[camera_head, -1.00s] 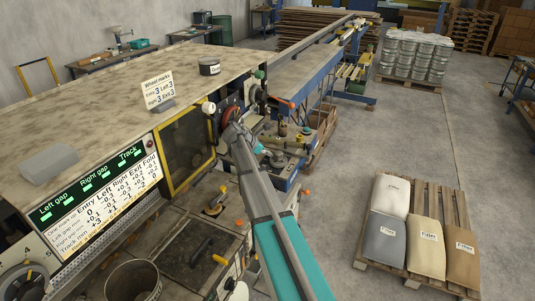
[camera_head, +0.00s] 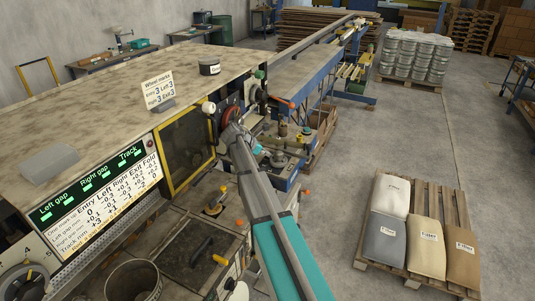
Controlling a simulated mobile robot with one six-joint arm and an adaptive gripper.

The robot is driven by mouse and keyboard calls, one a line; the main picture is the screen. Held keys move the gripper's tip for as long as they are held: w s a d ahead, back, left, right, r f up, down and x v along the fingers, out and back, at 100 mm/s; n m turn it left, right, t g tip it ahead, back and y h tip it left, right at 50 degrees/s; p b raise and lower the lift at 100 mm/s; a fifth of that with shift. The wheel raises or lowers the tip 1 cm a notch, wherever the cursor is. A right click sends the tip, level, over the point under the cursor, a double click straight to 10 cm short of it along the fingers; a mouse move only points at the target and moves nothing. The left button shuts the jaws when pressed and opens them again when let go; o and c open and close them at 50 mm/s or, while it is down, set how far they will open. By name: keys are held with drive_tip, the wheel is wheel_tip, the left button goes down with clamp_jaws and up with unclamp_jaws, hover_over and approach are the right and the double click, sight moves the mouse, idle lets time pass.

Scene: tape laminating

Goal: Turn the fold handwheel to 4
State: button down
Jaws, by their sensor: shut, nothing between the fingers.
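The red handwheel (camera_head: 230,113) sits on the machine's side, past the yellow-framed window, partly hidden by my gripper. I cannot read its dial or tell its setting. My gripper (camera_head: 230,128) is shut at the far end of my grey and teal arm, at the wheel's lower edge. I cannot tell whether it touches the wheel. A white card (camera_head: 158,89) headed "Wheel marks" stands on the machine top and lists Entry 3, Left 3, Right 3, Exit 3. The display panel (camera_head: 100,195) shows Left gap, Right gap and Track lights in green, above a table with a Fold column.
The yellow-framed window (camera_head: 188,146) is left of my gripper. Clamps and blue machine parts (camera_head: 285,178) lie just right of my arm. A numbered dial (camera_head: 22,280) is at lower left. A pallet of sacks (camera_head: 420,235) stands right, with open floor around it.

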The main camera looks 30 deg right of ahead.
sight(264, 162)
drive_tip(key=shift+s+a, duration=0.8)
drive_tip(key=shift+a, duration=0.1)
drive_tip(key=shift+s+a, duration=0.2)
drive_tip(key=shift+s, duration=0.05)
drive_tip(key=shift+s+a+n+t, duration=0.15)
drive_tip(key=shift+s+n+t, duration=0.1)
drive_tip(key=shift+n+t, duration=0.4)
drive_tip(key=shift+a+n, duration=0.25)
drive_tip(key=shift+a, duration=0.05)
drive_tip(key=a, duration=0.1)
drive_tip(key=a+r+p, duration=0.1)
drive_tip(key=a, duration=0.2)
drive_tip(key=shift+s+a+r, duration=0.15)
drive_tip(key=shift+s+a, duration=0.05)
drive_tip(key=shift+s, duration=0.05)
drive_tip(key=shift+s+a+r+p, duration=0.1)
drive_tip(key=shift+a+r+p, duration=0.3)
drive_tip(key=shift+a+p, duration=0.15)
drive_tip(key=shift+s, duration=0.1)
